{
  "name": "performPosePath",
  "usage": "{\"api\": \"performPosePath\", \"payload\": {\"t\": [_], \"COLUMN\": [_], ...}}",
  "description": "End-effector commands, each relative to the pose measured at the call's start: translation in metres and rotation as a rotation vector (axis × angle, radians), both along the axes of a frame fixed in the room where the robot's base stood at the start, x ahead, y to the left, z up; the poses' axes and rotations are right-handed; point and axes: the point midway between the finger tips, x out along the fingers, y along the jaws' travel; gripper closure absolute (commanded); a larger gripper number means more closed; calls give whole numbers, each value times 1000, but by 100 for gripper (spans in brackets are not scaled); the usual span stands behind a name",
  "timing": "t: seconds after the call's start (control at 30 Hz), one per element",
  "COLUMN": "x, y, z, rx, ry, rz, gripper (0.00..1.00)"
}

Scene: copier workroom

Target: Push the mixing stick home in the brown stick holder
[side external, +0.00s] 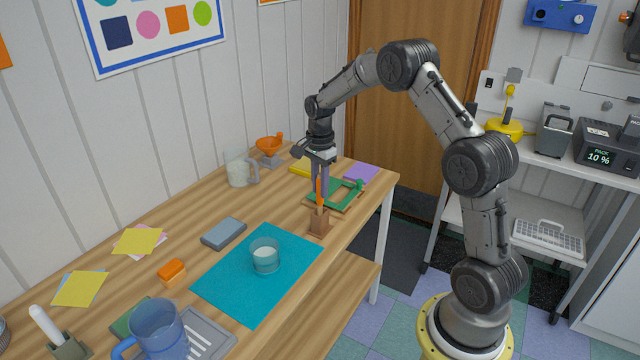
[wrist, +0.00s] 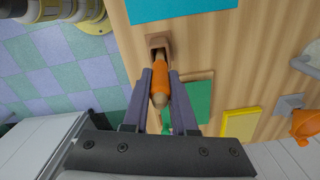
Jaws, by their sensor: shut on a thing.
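The mixing stick (side external: 319,190) is orange around its grip with a wooden-coloured part. It stands about upright over the brown stick holder (side external: 320,224), a small block near the table's front edge. In the wrist view the mixing stick (wrist: 159,78) runs from between my fingers to the opening of the holder (wrist: 152,41). Its far end appears to be inside the opening; how deep I cannot tell. My gripper (side external: 319,188) points down above the holder, shut on the stick's orange part. In the wrist view the gripper (wrist: 160,73) has one finger on each side of it.
A teal mat (side external: 237,288) with a glass cup (side external: 265,257) lies left of the holder. A green-and-wood frame (side external: 352,190) lies close behind the holder. A clear jug (side external: 237,168) and orange funnel (side external: 269,146) stand farther back. A greenish holder (side external: 69,347) with a white stick stands front left.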

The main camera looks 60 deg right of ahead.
Motion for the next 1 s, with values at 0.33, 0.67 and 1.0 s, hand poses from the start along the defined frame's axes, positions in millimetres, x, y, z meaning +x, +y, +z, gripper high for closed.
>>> {"api": "performPosePath", "payload": {"t": [0.33, 0.67, 1.0], "x": [0, 0, 1], "y": [0, 0, 0], "z": [-6, -5, 24], "rx": [0, 0, -2], "ry": [0, 0, -5], "rz": [0, 0, 0], "gripper": [60, 40, 40]}}
